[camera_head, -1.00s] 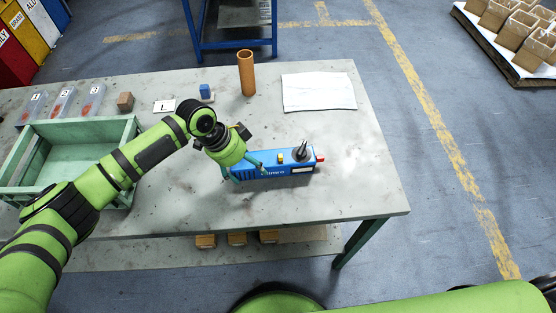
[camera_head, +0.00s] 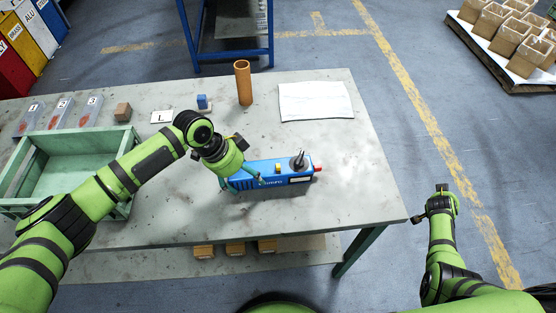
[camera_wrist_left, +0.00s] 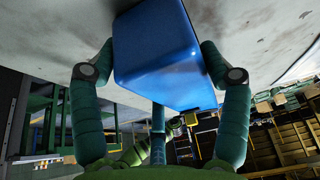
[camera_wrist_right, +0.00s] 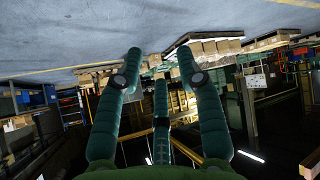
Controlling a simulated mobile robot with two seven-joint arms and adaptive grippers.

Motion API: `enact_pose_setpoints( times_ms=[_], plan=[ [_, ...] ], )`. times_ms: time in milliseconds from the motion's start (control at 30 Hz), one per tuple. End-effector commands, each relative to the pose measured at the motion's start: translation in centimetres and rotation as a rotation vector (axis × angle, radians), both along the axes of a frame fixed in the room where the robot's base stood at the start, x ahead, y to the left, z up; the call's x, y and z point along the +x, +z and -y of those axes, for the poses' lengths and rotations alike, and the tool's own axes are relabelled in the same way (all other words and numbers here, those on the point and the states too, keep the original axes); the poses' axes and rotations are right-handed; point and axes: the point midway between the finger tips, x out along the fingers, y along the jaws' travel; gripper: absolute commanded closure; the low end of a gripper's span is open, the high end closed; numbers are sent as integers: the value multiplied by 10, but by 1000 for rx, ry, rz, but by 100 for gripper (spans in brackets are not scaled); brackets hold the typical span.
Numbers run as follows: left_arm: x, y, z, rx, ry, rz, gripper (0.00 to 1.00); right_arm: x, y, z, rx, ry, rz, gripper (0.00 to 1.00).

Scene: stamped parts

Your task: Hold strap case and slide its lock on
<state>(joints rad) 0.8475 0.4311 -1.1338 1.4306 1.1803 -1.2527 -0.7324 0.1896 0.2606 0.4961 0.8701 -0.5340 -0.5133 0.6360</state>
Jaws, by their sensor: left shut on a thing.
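The blue strap case (camera_head: 285,170) lies on the grey table, with a yellow button, a dark round part with prongs on top and a red tip at its right end. My left gripper (camera_head: 243,181) is shut on the case's left end. In the left wrist view, the case's blue end (camera_wrist_left: 160,55) sits between the fingers. My right gripper (camera_head: 432,203) is held right of the table, over the floor. In the right wrist view, its fingers (camera_wrist_right: 158,65) stand apart with nothing between them. I cannot tell which part of the case is the lock.
A green wooden tray (camera_head: 121,209) stands left on the table (camera_head: 300,220). An orange cylinder (camera_head: 243,83), a white sheet (camera_head: 316,101), a small blue block (camera_head: 203,101) and a brown cube (camera_head: 122,112) are farther back. The table's right side is clear.

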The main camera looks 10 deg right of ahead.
Motion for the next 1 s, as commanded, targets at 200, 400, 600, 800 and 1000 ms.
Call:
enact_pose_setpoints(
  times_ms=[200,400,600,800,1000],
  plan=[
    [-3,-5,-2,9,-3,-9,72,65,80,23,1,-98,137,63],
    [-3,-5,-2,9,-3,-9,72,142,126,-37,75,46,138,63],
    [-4,-5,-2,9,-3,-9,72,223,190,-148,162,345,93,63],
    [-4,-5,-2,9,-3,-9,72,261,264,-304,200,815,-38,63],
    [-4,-6,-2,9,-3,-9,72,224,315,-444,127,1361,-283,63]
  ],
)
